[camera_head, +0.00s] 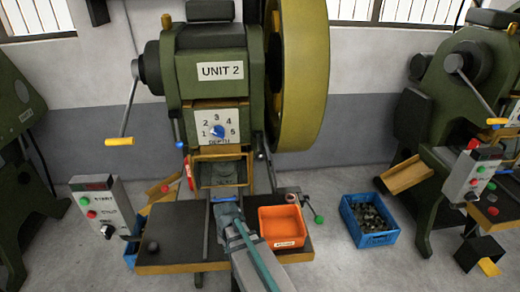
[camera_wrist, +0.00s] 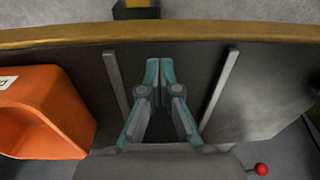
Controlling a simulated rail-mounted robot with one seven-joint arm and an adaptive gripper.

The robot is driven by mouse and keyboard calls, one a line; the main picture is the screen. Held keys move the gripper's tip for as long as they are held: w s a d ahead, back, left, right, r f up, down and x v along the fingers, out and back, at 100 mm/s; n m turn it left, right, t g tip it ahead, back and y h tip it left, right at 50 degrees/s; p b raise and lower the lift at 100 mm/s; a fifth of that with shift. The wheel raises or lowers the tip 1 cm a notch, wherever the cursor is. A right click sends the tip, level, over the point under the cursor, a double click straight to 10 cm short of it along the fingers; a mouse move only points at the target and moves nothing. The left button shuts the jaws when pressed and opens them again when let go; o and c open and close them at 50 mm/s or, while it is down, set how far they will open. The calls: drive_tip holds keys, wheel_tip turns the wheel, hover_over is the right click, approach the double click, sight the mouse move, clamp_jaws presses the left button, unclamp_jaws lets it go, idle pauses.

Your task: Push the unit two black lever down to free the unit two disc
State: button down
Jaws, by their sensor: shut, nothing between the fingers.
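The green UNIT 2 press (camera_head: 212,70) stands in the middle of the head view. A large yellow wheel-shaped disc (camera_head: 303,75) is on its right side. A dark rod with a dark end (camera_head: 262,150) hangs beside the press, under the disc; I cannot tell whether it is the black lever. My gripper (camera_wrist: 159,70) is shut and empty in the wrist view, over the dark table between two grey rails. In the head view my arm covers the table's middle, and the fingertips are not clear there. My gripper is apart from the disc and that rod.
An orange bin (camera_head: 281,225) stands on the press table (camera_head: 165,240), right of my arm. A control box (camera_head: 100,205) is at left. A blue crate (camera_head: 350,211) of dark parts is on the floor at right. A lever with a green knob (camera_head: 318,218) juts out beside the table.

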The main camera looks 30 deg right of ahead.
drive_tip(key=w+d+r+m+t+p, duration=0.1)
drive_tip(key=w+d+r, duration=0.25)
drive_tip(key=r, duration=0.35)
drive_tip(key=w+d+r+m+t+h+p, duration=0.1)
drive_tip(key=w+d+r+m, duration=0.2)
drive_tip(key=r, duration=0.5)
drive_tip(key=w+d+r+t+p, duration=0.1)
drive_tip(key=w+d+r+t, duration=0.15)
drive_tip(key=d+r, duration=0.35)
drive_tip(key=w+d+r+m+t+p, duration=0.1)
drive_tip(key=d+r, duration=0.3)
drive_tip(key=r, duration=0.7)
drive_tip(key=d+r+m+h, duration=0.1)
drive_tip(key=d+r+m, duration=0.2)
drive_tip(key=r, duration=0.9)
drive_tip(key=shift+w+d+r+t+h+p, duration=0.3)
drive_tip(key=shift+w+d+t+p, duration=0.1)
drive_tip(key=shift+d, duration=0.35)
drive_tip(key=shift+f, duration=0.2)
drive_tip(key=f+b, duration=0.1)
drive_tip(key=f, duration=0.1)
drive_tip(key=f+b, duration=0.1)
drive_tip(key=f, duration=0.1)
drive_tip(key=s+f+b, duration=0.1)
drive_tip(key=f+b, duration=0.1)
drive_tip(key=shift+a+f, duration=0.1)
drive_tip(key=shift+a, duration=0.15)
drive_tip(key=shift+s+f+b, duration=0.1)
drive_tip(key=shift+f+b, duration=0.35)
drive_tip(key=shift+f, duration=0.65)
